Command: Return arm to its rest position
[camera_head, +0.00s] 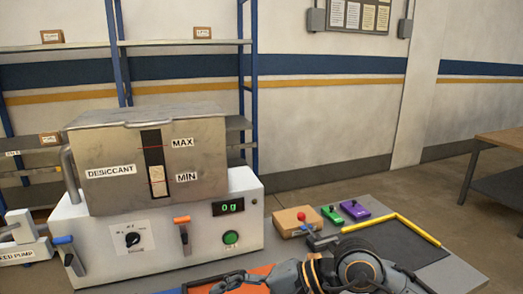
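One of my arms, dark grey with orange-gold bands, reaches in at the bottom edge, right of centre, and looks like the right one. Its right gripper (232,282) points left and lies low over an orange-marked area in front of the washer. The fingers are small and partly cut off, so I cannot tell if they are open or shut. My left arm and gripper are not in view.
The white washer unit (190,237) carries a metal desiccant tank (148,158) and reads "0 g". A box with a red knob (298,221), a green switch (333,215) and a purple switch (355,210) stand right. A dark yellow-edged mat (405,243) is partly clear.

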